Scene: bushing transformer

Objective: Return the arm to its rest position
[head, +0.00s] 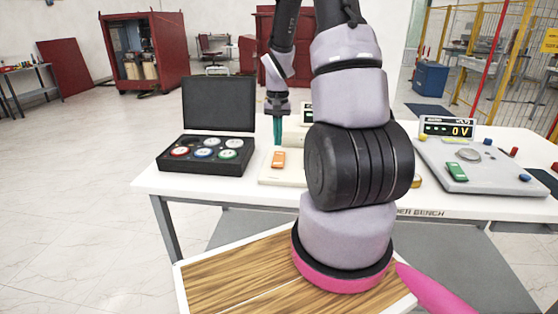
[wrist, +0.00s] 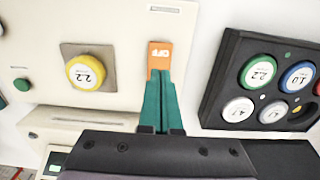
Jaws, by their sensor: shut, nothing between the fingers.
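My gripper (head: 277,133) is above the white bench, with its teal fingers pointing down. In the wrist view the fingers (wrist: 160,90) are together, with nothing between them. The fingertips appear just over or beside an orange switch (wrist: 160,54) on a pale panel; I cannot tell whether they touch. The orange switch (head: 278,159) also shows below the gripper in the head view. My arm (head: 348,95) rises from its pink-ringed base and bends over toward the bench. It hides part of the bench's middle.
An open black case (head: 205,148) with several coloured round pieces stands left of the gripper. A grey panel (head: 435,160) with a green switch lies at right, by a meter (head: 447,128) reading 0 V. A yellow-ringed round piece (wrist: 86,72) sits on the pale panel. Open floor lies left.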

